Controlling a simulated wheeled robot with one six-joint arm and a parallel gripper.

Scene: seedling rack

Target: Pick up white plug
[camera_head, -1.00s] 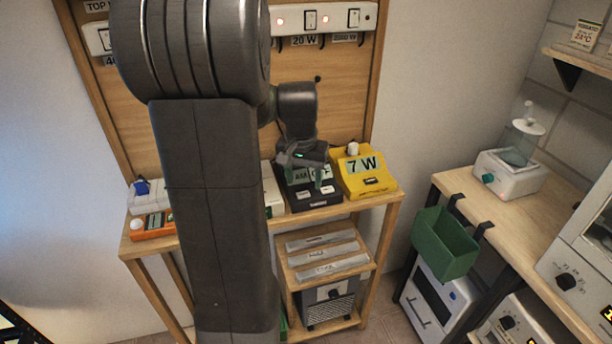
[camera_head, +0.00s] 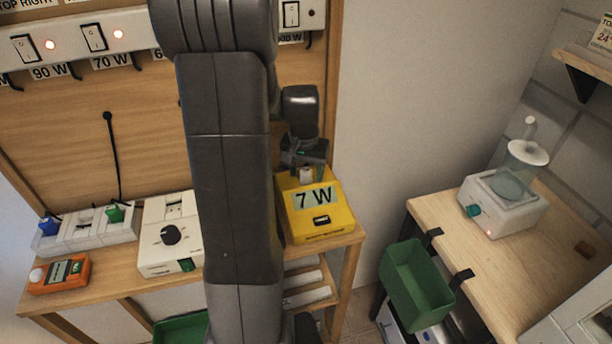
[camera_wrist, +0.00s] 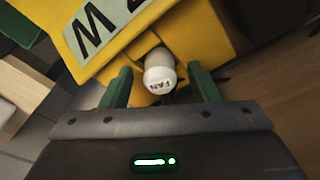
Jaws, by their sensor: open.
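The white plug (camera_wrist: 160,78), marked FAN, stands at the back of the yellow 7 W box (camera_wrist: 222,42). In the head view the plug (camera_head: 306,175) shows just below my gripper (camera_head: 305,160), on top of the yellow box (camera_head: 318,222). In the wrist view my gripper (camera_wrist: 160,86) is open, with one green finger on each side of the plug. The fingers appear apart from the plug. The plug's lower end is hidden in the wrist view.
A white box with a dial (camera_head: 170,234), a power strip (camera_head: 88,232) with blue and green plugs, and an orange meter (camera_head: 58,275) stand left on the shelf. A green bin (camera_head: 415,285) hangs on the right bench. A wooden back panel (camera_head: 75,130) rises behind.

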